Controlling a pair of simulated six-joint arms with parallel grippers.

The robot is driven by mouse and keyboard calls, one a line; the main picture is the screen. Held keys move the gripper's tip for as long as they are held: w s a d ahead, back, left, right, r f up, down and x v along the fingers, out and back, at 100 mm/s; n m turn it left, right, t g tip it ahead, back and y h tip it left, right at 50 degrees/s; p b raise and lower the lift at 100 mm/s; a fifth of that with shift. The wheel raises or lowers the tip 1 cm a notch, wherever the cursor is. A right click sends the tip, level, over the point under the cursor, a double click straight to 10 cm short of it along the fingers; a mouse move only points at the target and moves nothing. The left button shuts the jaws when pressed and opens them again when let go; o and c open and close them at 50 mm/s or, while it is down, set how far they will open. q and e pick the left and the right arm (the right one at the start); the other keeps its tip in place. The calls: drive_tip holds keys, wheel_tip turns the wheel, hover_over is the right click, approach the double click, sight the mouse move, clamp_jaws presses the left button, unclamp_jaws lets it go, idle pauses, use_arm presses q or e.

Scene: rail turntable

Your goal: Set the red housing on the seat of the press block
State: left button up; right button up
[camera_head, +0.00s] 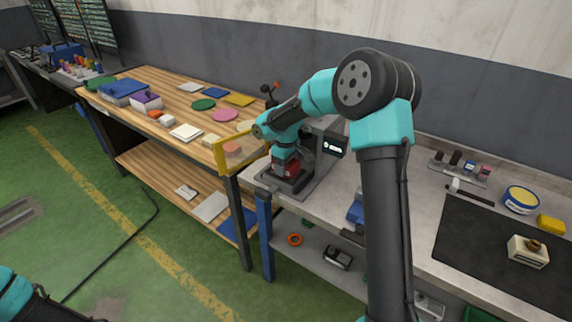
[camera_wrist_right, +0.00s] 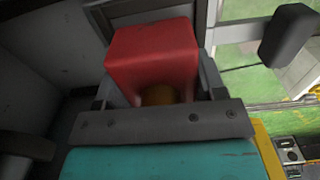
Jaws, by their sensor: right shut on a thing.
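The red housing (camera_wrist_right: 152,50) is a red block between the two fingers of my right gripper (camera_wrist_right: 158,82) in the right wrist view. In the head view the red housing (camera_head: 290,168) shows only in part under my right gripper (camera_head: 284,161), which is shut on it and points down. The press block (camera_head: 316,172) is a grey machine with a dark base and a small lit display. The housing is inside the press opening, low over the base. The seat is hidden, so I cannot tell whether the housing touches it. My left gripper is out of view.
A yellow frame (camera_head: 221,154) stands left of the press at the wooden table's (camera_head: 160,78) end. A dark mat (camera_head: 500,245) with a cream box (camera_head: 528,251) lies on the bench to the right. My right arm covers part of the bench.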

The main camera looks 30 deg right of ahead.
drive_tip(key=shift+f, duration=0.3)
drive_tip(key=o, duration=1.4)
drive_tip(key=r, duration=0.5)
drive_tip(key=a+r, duration=0.1)
drive_tip(key=r, duration=0.1)
drive_tip(key=shift+w+r, duration=0.1)
drive_tip(key=shift+r, duration=0.2)
drive_tip(key=s+a+r+m, duration=0.1)
drive_tip(key=a+r, duration=0.1)
drive_tip(key=a, duration=0.6)
drive_tip(key=s+a+r+m, duration=0.1)
drive_tip(key=a+r, duration=0.1)
drive_tip(key=a, duration=0.7)
drive_tip(key=s+a+r+m, duration=0.1)
drive_tip(key=a+r+m, duration=0.1)
drive_tip(key=a, duration=0.6)
drive_tip(key=shift+s+a+r, duration=0.1)
drive_tip(key=shift+a+r, duration=0.3)
drive_tip(key=shift+r, duration=0.05)
